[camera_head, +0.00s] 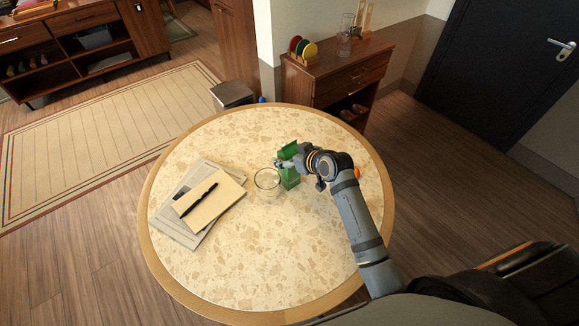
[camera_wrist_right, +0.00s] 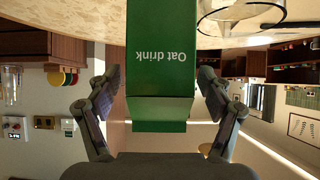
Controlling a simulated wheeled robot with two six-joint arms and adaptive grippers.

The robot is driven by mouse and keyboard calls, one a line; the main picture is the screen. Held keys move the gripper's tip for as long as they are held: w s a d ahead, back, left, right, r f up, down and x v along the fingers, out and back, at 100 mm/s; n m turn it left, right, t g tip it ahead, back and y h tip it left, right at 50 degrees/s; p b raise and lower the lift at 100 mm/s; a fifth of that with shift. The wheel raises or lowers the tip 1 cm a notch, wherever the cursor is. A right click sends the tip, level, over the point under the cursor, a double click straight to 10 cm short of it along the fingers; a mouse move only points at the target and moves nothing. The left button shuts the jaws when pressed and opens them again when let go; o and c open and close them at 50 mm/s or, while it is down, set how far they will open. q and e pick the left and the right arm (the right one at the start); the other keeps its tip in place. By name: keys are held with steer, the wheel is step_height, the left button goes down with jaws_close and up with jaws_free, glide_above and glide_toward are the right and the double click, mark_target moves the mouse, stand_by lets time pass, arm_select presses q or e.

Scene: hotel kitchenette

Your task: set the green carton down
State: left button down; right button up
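The green carton (camera_head: 290,181) stands upright on the round table, partly hidden by my right gripper in the head view. In the right wrist view, which is upside down, the carton (camera_wrist_right: 162,60) reads "Oat drink" and its base meets the tabletop. My right gripper (camera_head: 287,163) is around the carton, with one finger on each side. In the wrist view its fingers (camera_wrist_right: 160,76) are spread, with a narrow gap on each side of the carton. My left gripper is not in view.
A clear glass (camera_head: 267,180) stands close to the left of the carton. A notebook (camera_head: 210,204) with a black pen lies on papers (camera_head: 179,228) further left. An orange object (camera_head: 356,172) is partly hidden behind my right arm. The table's front (camera_head: 260,265) is clear.

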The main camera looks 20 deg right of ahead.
jaws_close()
stand_by(0.3)
